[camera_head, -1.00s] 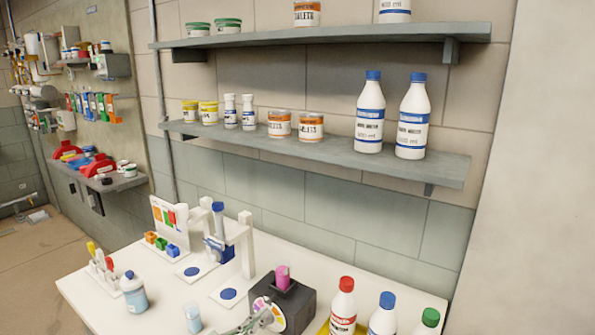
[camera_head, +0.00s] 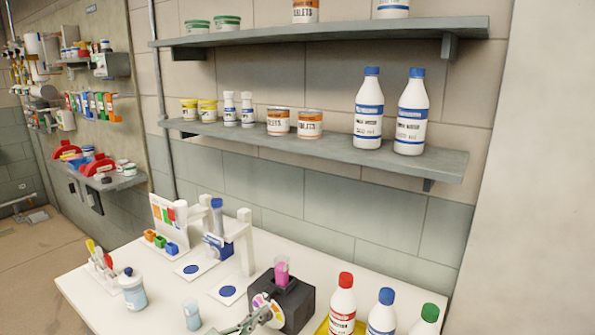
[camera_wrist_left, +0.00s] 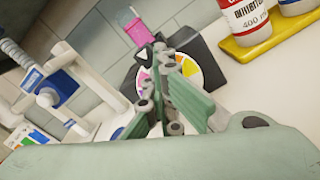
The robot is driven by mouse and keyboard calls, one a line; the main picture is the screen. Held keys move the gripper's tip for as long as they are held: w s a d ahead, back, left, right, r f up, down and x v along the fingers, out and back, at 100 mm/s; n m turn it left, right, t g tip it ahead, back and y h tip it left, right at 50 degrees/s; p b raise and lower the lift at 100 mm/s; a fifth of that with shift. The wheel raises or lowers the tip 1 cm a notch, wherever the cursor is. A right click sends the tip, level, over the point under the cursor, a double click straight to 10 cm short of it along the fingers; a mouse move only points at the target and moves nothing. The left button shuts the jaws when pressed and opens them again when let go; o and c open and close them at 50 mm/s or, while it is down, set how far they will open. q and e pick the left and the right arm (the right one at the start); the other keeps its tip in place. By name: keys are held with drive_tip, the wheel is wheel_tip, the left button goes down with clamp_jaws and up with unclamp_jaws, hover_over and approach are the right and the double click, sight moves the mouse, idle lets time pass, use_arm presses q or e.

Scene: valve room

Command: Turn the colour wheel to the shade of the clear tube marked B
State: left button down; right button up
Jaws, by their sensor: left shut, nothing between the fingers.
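The colour wheel (camera_head: 267,306) is a disc with coloured segments on the front of a dark block (camera_head: 297,300). It also shows in the left wrist view (camera_wrist_left: 191,67), partly hidden behind my fingers. A clear tube with pink liquid (camera_head: 282,271) stands in the top of the block; I cannot read a mark on it. My left gripper (camera_head: 264,313) is shut and empty, its fingertips in front of the wheel; in the left wrist view its fingers (camera_wrist_left: 168,62) overlap the wheel. Whether they touch it I cannot tell. My right gripper is not in view.
Right of the block, bottles with red (camera_head: 342,305), blue (camera_head: 382,314) and green (camera_head: 428,320) caps stand in a yellow tray (camera_head: 322,327). A small cup (camera_head: 192,316) and a blue-capped bottle (camera_head: 133,289) stand to the left. A white stand (camera_head: 245,240) is behind. Shelves hang above.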

use_arm(q)
drive_tip(key=shift+w+a+f, duration=0.1)
drive_tip(key=shift+a+f, duration=0.05)
drive_tip(key=shift+f, duration=0.3)
drive_tip(key=shift+s+d+f+b, duration=0.25)
drive_tip(key=shift+d+f, duration=0.05)
drive_tip(key=shift+d, duration=0.15)
drive_tip(key=shift+s+d+f+b, duration=0.2)
drive_tip(key=shift+s+d+f, duration=0.05)
drive_tip(key=shift+d, duration=0.15)
drive_tip(key=shift+d+r, duration=0.15)
drive_tip(key=shift+r, duration=0.05)
idle(0.5)
drive_tip(key=shift+s+d+r+p, duration=0.1)
drive_tip(key=shift+r+p, duration=0.05)
drive_tip(key=shift+p, duration=0.2)
drive_tip(key=shift+s, duration=0.6)
drive_tip(key=shift+a+b+v, duration=0.15)
drive_tip(key=shift+b+v, duration=0.1)
drive_tip(key=shift+v, duration=0.9)
drive_tip(key=shift+a+b+v, duration=0.15)
drive_tip(key=shift+b+v, duration=0.05)
drive_tip(key=shift+v, duration=1)
drive_tip(key=shift+w, duration=0.25)
